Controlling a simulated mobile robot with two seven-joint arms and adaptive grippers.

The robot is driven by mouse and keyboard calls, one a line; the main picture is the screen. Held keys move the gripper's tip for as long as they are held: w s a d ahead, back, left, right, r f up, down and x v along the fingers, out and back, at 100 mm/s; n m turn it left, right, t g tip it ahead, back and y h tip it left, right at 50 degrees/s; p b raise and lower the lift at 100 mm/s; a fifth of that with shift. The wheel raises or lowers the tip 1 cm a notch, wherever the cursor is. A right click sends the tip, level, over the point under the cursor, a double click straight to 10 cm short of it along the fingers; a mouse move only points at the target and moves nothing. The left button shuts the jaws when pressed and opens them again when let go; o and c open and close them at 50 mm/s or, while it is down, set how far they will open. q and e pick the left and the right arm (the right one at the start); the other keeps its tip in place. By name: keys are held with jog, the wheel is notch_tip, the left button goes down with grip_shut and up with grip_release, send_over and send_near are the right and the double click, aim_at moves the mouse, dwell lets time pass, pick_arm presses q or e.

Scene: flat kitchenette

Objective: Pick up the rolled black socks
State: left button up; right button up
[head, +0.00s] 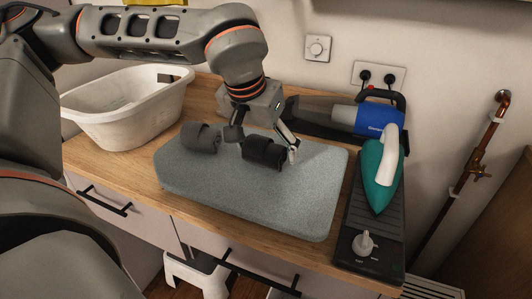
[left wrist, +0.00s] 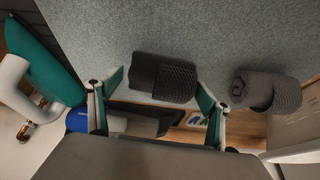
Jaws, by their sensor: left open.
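The rolled black socks (head: 263,153) lie on the grey padded board on the counter. In the left wrist view the black socks (left wrist: 163,79) show between and just ahead of the fingertips. My left gripper (head: 264,144) is open over them, one finger on each side; its fingers also frame them in the left wrist view (left wrist: 160,90). I cannot tell whether the fingers touch the socks. A second roll, dark grey socks (head: 200,138), lies to the left on the same board and shows at the right in the left wrist view (left wrist: 267,90). My right gripper is not in view.
The padded board (head: 245,204) is bare in front. A white laundry basket (head: 120,118) stands at the left. A blue and black handheld vacuum (head: 372,120) lies behind at right. A teal iron (head: 379,180) rests on a dark base (head: 366,237) right of the board.

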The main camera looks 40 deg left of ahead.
aim_at(266, 142)
pick_arm(q)
jog(key=c, duration=1.1)
jog(key=shift+r, duration=0.1)
jog(key=shift+r, duration=0.55)
jog(key=shift+r+p, duration=1.35)
jog(key=shift+r, duration=7.05)
